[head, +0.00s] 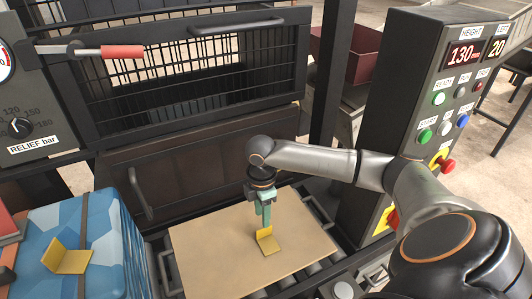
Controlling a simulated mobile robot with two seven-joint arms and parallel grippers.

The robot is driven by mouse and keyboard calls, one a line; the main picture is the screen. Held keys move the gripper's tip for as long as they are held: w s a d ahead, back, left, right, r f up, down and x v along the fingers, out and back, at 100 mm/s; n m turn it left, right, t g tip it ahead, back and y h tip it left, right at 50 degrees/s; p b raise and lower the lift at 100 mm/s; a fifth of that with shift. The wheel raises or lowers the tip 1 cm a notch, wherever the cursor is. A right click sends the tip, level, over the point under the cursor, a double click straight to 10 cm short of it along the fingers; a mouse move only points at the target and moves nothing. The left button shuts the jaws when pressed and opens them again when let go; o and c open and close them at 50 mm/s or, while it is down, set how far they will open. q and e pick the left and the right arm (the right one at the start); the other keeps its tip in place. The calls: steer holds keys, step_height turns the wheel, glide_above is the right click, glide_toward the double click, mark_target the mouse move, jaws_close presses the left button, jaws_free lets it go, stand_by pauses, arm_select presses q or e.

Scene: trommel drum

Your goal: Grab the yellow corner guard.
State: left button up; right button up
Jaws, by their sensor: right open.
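A yellow corner guard (270,246), a small L-shaped piece, stands on the tan board (205,250) in the lower middle of the head view. A second yellow corner guard (72,262) lies on the blue patterned box (100,225) at the lower left. My right gripper (265,222) points down from above, with its green fingers right at the upright flange of the guard on the board. It is open. The fingers partly hide the flange, and I cannot tell whether they touch it. My left gripper is not in view.
A dark machine with a barred cage door (190,75) stands behind the board. A red-handled lever (122,51) is at the upper left. A control panel (440,100) with displays and buttons rises at the right. Rollers (318,212) show beside the board.

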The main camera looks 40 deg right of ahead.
mark_target(265, 240)
steer(key=f, duration=0.5)
steer(key=shift+s+d+f, duration=0.1)
steer(key=shift+s+f, duration=0.1)
steer(key=shift+f, duration=0.2)
jaws_close()
